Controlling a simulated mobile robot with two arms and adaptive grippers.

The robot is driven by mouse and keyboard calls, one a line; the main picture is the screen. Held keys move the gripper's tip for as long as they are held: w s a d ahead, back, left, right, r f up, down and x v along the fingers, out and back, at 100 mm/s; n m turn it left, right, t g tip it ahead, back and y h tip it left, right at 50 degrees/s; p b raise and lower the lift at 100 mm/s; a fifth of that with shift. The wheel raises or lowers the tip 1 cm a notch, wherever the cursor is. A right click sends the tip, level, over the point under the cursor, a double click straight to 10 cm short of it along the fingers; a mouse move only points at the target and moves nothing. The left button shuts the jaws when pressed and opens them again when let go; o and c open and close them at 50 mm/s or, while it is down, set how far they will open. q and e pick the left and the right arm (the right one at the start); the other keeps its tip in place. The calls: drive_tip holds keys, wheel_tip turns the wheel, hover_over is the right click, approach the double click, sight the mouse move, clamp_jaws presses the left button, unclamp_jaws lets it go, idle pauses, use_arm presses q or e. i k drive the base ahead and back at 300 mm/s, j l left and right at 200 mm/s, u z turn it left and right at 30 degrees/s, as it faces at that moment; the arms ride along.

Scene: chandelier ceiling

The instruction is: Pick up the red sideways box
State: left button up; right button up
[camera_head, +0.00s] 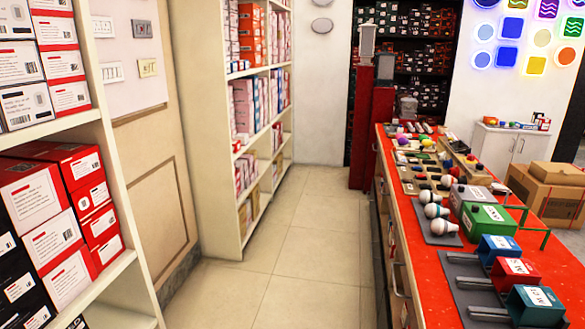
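Red boxes with white labels are stacked on the lower shelf of the near left rack. A column of red boxes with large white labels includes one in the middle (50,238). Beside it on the right is a column of smaller red boxes, including one with a round mark (92,198) and one below it (100,225). A red box top (45,150) shows at the top of the stack. I cannot tell which one is the sideways box. Neither of my grippers is in view.
The near rack's shelf edge (110,275) borders a clear tiled aisle (290,260). A second white rack (212,150) stands farther along on the left. A red-topped counter (425,265) with bulbs and small boxes runs along the right. Cardboard boxes (548,190) stand behind it.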

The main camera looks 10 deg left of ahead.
sight(236, 147)
drive_tip(key=i+u, duration=0.4)
drive_tip(key=i, duration=1.35)
drive_tip(key=i+u, duration=0.15)
drive_tip(key=i, duration=1.65)
drive_tip(key=l, duration=0.1)
